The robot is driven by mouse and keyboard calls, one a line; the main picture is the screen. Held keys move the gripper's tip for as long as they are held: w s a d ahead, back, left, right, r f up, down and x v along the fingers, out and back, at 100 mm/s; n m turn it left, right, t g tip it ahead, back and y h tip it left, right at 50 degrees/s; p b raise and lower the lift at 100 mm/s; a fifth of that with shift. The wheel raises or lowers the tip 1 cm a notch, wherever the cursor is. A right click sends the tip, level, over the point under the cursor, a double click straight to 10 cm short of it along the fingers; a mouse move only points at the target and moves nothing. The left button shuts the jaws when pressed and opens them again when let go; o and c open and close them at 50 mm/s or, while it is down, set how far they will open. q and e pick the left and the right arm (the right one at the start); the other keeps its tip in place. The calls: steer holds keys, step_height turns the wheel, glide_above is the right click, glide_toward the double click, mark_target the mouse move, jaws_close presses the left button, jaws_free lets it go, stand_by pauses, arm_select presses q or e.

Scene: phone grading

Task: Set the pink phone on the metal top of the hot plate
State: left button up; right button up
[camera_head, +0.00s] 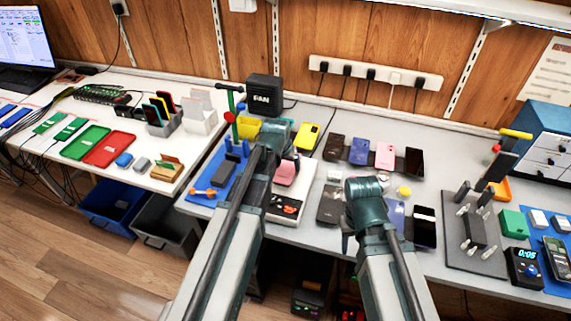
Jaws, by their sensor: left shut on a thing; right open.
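A pink phone (285,173) is under my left gripper (277,160), over the hot plate. My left gripper is shut on it, though its fingertips are mostly hidden by my own wrist and arm. The hot plate (303,196) is a pale box with a dark front panel, partly covered by my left arm. I cannot tell whether the phone touches the metal top. Another pink phone (385,156) lies in the back row of phones. My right gripper (349,232) is open and empty above the table, near the front phones.
A blue phone (360,151) and a black phone (414,161) flank the second pink phone. A yellow phone (307,137) lies behind the hot plate, and a blue mat (202,184) left of it. A black fan box (264,95) stands at the back.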

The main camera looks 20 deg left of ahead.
arm_select(q)
steer(key=shift+f, duration=0.15)
steer(key=o, duration=1.2)
steer(key=shift+o, duration=0.2)
steer(key=shift+r+p, duration=0.55)
steer(key=shift+r, duration=0.1)
step_height(320, 180, up, 7)
steer(key=p, duration=0.7)
stand_by(0.6)
